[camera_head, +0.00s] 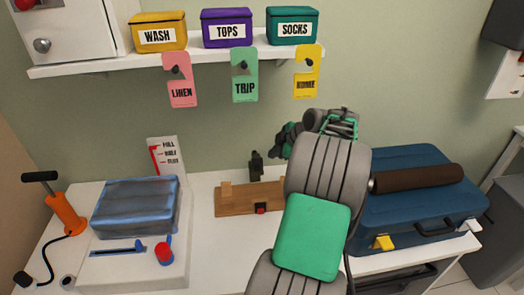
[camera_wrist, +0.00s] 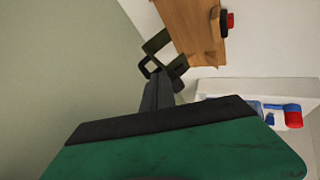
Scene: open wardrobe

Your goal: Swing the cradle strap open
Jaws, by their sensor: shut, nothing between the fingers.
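The cradle is a wooden base (camera_head: 238,199) on the white table, left of my arm in the head view. A dark upright piece (camera_head: 256,165), which looks like the strap or its holder, stands at its back. In the wrist view the wooden base (camera_wrist: 188,28) is at the top, with a dark, angular, open loop (camera_wrist: 155,45) at its lower left. My gripper (camera_wrist: 160,80) is shut and empty, its fingertips close to this loop; I cannot tell whether they touch it. In the head view my arm hides the cradle's right end.
A red knob (camera_head: 261,208) sits at the cradle's front. A blue bag (camera_head: 135,205) on a white device (camera_head: 135,265) and an orange pump (camera_head: 66,212) are at left. A blue suitcase (camera_head: 415,205) with a brown roll (camera_head: 418,178) is at right. A shelf (camera_head: 110,65) hangs above.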

